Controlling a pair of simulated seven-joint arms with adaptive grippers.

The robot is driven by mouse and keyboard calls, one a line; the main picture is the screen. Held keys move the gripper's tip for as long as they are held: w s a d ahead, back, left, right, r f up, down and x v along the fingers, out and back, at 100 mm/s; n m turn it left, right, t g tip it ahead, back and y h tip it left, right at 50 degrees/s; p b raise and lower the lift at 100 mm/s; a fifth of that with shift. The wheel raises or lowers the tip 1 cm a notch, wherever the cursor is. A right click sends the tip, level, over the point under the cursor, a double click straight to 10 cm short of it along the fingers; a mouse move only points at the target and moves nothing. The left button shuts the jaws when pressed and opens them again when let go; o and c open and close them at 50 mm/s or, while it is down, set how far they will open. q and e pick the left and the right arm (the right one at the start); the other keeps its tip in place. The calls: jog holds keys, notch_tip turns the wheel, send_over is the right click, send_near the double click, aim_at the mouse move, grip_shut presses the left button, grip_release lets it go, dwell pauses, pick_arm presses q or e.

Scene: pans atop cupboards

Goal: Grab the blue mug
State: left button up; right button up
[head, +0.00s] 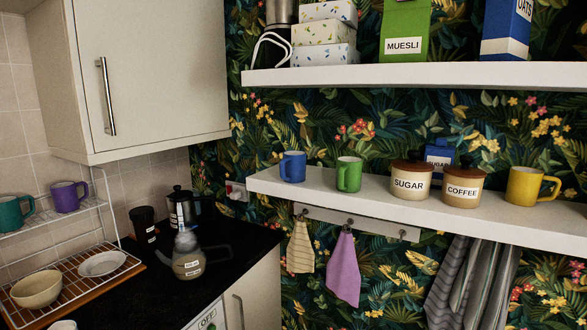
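The blue mug (292,168) stands upright near the left end of the lower white shelf (395,197), against the leafy wallpaper. Neither of my grippers is in the head view, and nothing is holding the mug.
Sugar (411,180) and coffee (462,186) jars and a yellow mug (530,186) stand further right on the shelf. An upper shelf (420,76) overhangs. A wall cupboard (150,70) is at left, above a dark counter (225,240) with pots. Cloths hang below.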

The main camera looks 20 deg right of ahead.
pick_arm(q)
jog(key=o, duration=1.1)
